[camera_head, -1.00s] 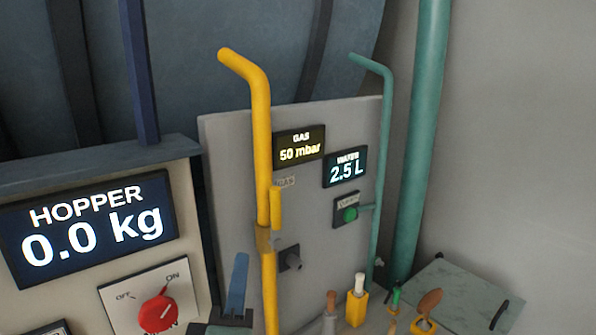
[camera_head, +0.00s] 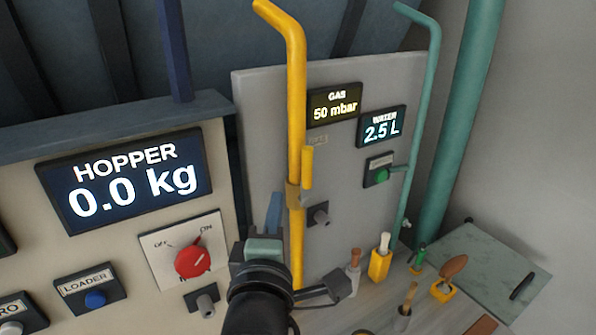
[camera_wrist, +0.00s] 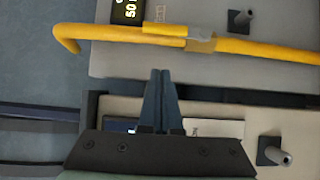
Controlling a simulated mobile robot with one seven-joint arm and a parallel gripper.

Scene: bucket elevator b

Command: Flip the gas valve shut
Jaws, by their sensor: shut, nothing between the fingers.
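The yellow gas pipe (camera_head: 296,110) stands in front of the grey panel in the head view and runs across the top of the wrist view (camera_wrist: 265,48). Its valve handle (camera_head: 307,167) is a short yellow lever lying along the pipe, just above a tan valve body (camera_head: 293,195). In the wrist view the handle (camera_wrist: 165,30) and valve body (camera_wrist: 201,42) lie just beyond my fingertips. My gripper (camera_wrist: 160,72) is shut and empty, apart from the pipe. In the head view my arm partly hides the lower pipe. The gas display (camera_head: 335,104) reads 50 mbar.
The hopper panel (camera_head: 45,180) with a red knob (camera_head: 193,262) and blue loader button (camera_head: 95,299) is at the left. A teal water pipe (camera_head: 421,120) stands right of the yellow one. Several brushes and tools stand on the bench, including a yellow holder (camera_head: 380,265).

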